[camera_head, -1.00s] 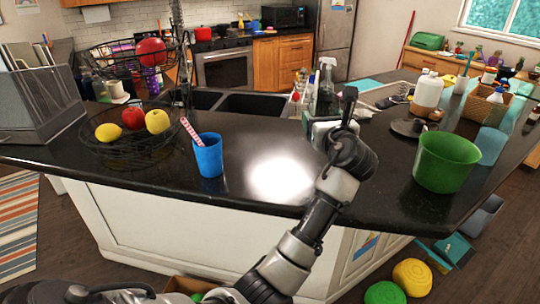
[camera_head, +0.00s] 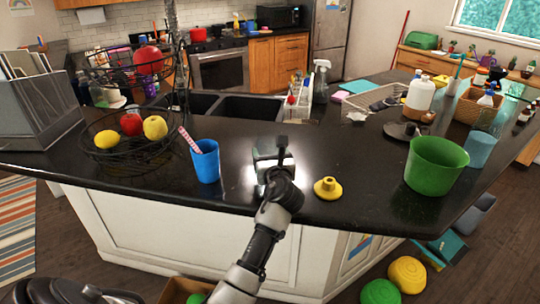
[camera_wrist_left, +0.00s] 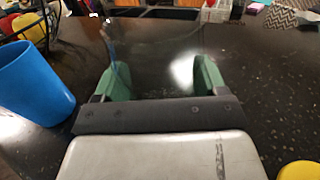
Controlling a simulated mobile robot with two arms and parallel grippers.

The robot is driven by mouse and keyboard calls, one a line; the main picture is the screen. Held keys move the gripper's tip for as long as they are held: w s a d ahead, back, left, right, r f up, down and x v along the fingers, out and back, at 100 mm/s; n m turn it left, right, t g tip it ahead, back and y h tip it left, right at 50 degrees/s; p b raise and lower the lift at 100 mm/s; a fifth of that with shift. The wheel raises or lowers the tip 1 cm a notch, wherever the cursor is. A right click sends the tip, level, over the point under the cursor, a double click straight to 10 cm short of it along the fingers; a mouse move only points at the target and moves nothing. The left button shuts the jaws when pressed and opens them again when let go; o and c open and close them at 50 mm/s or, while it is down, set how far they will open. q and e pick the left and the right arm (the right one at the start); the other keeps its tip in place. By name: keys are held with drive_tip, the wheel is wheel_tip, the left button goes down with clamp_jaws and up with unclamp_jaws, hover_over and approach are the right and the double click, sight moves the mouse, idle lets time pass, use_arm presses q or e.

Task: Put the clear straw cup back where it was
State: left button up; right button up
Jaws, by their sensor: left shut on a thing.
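My left gripper (camera_head: 272,150) is over the dark counter, right of the blue cup. In the left wrist view its green fingers (camera_wrist_left: 164,80) stand apart on a see-through thing, which I take as the clear straw cup (camera_wrist_left: 150,55). My right gripper is not in view.
A blue cup (camera_head: 206,163) with a striped straw stands close left of the gripper. A yellow knobbed piece (camera_head: 327,188) lies to its right. A green bucket (camera_head: 435,166) stands farther right. The sink (camera_head: 250,106) and a wire fruit basket (camera_head: 125,150) are behind.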

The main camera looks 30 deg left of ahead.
use_arm(q)
drive_tip(key=shift+f, duration=0.3)
drive_tip(key=shift+f, duration=0.1)
drive_tip(key=o, duration=0.8)
drive_tip(key=shift+o, duration=1.2)
